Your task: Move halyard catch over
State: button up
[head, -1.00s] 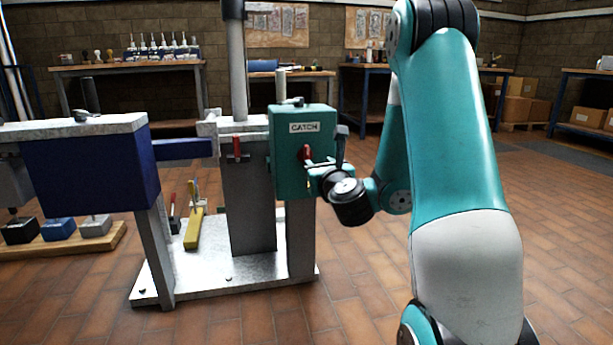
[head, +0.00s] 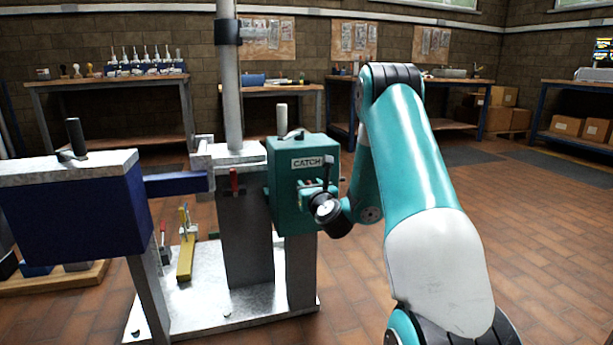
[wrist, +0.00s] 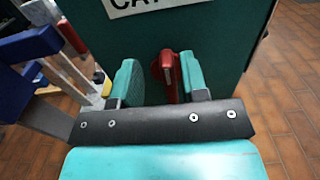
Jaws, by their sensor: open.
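The halyard catch is a teal box (head: 287,170) with a white CATCH label, mounted on the grey stand to the left of my arm. In the wrist view a red lever (wrist: 168,75) stands out from the box face (wrist: 226,38), below the label. My gripper (wrist: 158,82) is open, with one finger on each side of the red lever; I cannot tell whether either finger touches it. In the head view my gripper (head: 312,193) is at the front face of the box and hides most of the lever.
A mast (head: 229,90) rises from the stand. A second red handle (head: 234,181) is on the grey post left of the box. A dark blue block (head: 75,212) stands at the left. A yellow bar (head: 186,258) rests on the metal base plate (head: 205,300). The floor at right is clear.

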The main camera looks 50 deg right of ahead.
jog(key=shift+w+d, duration=0.35)
jog(key=shift+w, duration=0.05)
jog(key=shift+d, duration=0.15)
jog(key=shift+s, duration=0.1)
jog(key=shift+d, duration=0.15)
grip_shut()
jog(key=shift+w+a+f+n+b, duration=0.25)
jog(key=shift+a+f+n, duration=0.2)
jog(key=shift+n, duration=2.5)
jog(key=shift+w+a+f+n+b, duration=0.25)
jog(key=shift+a+f+n, duration=0.2)
jog(key=shift+n, duration=2.55)
jog(key=shift+w+a+f+n+b, duration=0.15)
jog(key=shift+a+f+n+b, duration=0.3)
jog(key=shift+n, duration=2.5)
jog(key=shift+f, duration=0.15)
